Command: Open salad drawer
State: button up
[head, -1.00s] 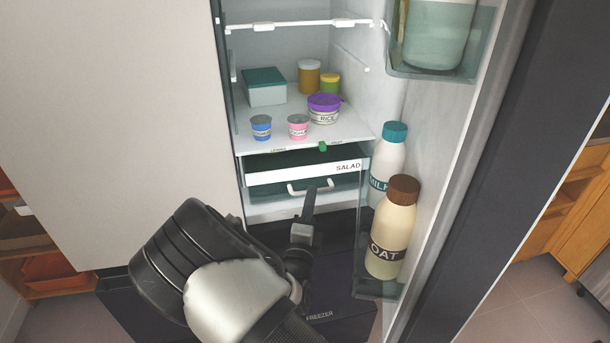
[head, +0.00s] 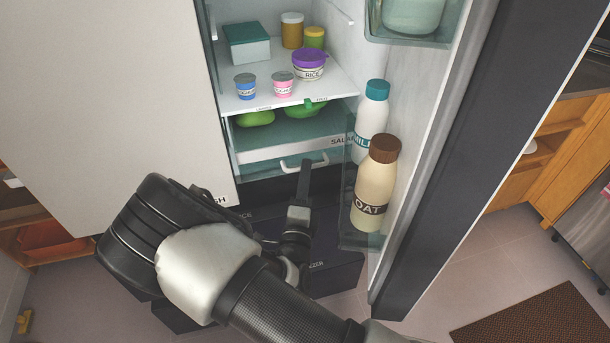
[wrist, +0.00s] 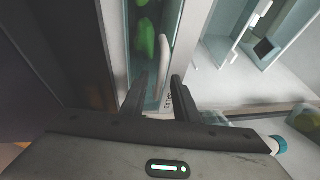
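The salad drawer (head: 285,148) is partly pulled out beneath the fridge shelf, with green produce (head: 256,118) showing inside. Its white front carries a label, partly covered by the milk bottle, and a white handle (head: 291,165). My gripper (head: 306,167) is at the right part of the handle. In the wrist view the fingers of my gripper (wrist: 159,88) stand apart, and the drawer's label shows in the gap. The white handle (wrist: 165,55) appears near the right finger; whether it touches is unclear.
A milk bottle (head: 371,120) and an oat bottle (head: 376,185) stand in the open fridge door (head: 420,150), close to the drawer's right side. Tubs and jars stand on the shelf (head: 320,85) above. The freezer front (head: 335,268) lies below.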

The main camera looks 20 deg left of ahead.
jog(key=v, duration=1.7)
jog(key=shift+s, duration=0.25)
